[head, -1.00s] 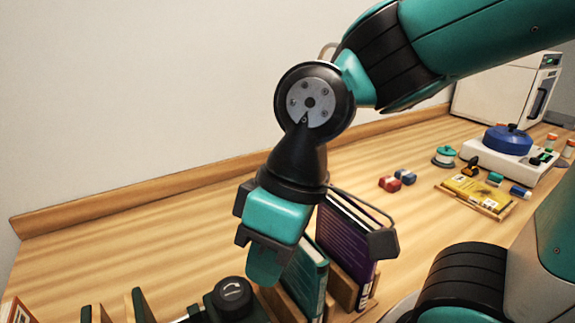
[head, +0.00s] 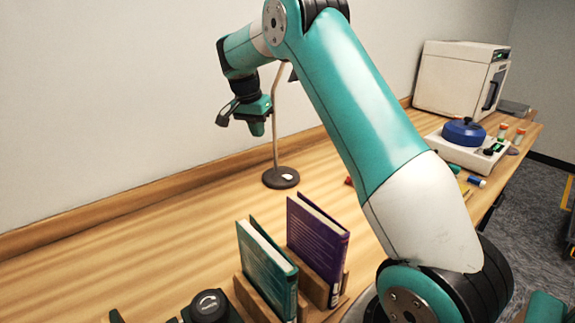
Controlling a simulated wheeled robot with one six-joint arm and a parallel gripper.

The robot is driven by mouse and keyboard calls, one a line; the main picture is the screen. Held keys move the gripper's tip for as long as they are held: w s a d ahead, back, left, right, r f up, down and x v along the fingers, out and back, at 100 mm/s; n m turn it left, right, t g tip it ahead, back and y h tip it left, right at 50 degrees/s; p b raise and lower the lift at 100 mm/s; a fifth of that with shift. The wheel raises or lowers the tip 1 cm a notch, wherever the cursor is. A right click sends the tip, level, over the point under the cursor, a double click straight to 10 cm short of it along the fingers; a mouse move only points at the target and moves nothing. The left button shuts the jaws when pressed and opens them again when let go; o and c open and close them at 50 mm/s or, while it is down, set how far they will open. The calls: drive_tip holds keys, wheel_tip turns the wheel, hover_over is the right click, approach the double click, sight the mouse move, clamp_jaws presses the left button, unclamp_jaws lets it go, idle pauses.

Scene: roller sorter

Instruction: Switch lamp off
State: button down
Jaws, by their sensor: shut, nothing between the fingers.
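The lamp stands on the wooden bench near the back wall, with a round dark base (head: 270,181) and a thin pale stem (head: 276,145). A small white patch, perhaps its switch (head: 287,177), shows on the base. The lamp's upper part is hidden behind my arm, and I cannot tell whether it is lit. My gripper (head: 256,130) is shut and empty. It points down, just left of the stem in the picture and well above the base; I cannot tell its depth relative to the stem.
A green book (head: 266,270) and a purple book (head: 316,245) stand in a wooden holder at the front. A black knobbed object (head: 209,306) is beside them. A blue round pot (head: 464,131) and a white box-shaped appliance (head: 455,80) are at the far right. The bench left of the lamp is clear.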

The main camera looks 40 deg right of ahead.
sight(289, 176)
drive_tip(key=w+d+f+m+g, duration=0.1)
drive_tip(key=d+f+m, duration=0.2)
drive_tip(key=d+m, duration=0.2)
drive_tip(key=d, duration=0.3)
drive_tip(key=shift+f, duration=0.25)
drive_tip(key=shift+w, duration=0.1)
drive_tip(key=p+x, duration=0.1)
drive_tip(key=x, duration=0.3)
drive_tip(key=p+x, duration=0.1)
drive_tip(key=x, duration=0.4)
drive_tip(key=p+x, duration=0.1)
drive_tip(key=x, duration=0.3)
drive_tip(key=shift+s+a+f, duration=0.15)
drive_tip(key=shift+s+f, duration=0.1)
drive_tip(key=shift+f, duration=0.2)
drive_tip(key=shift+a, duration=0.1)
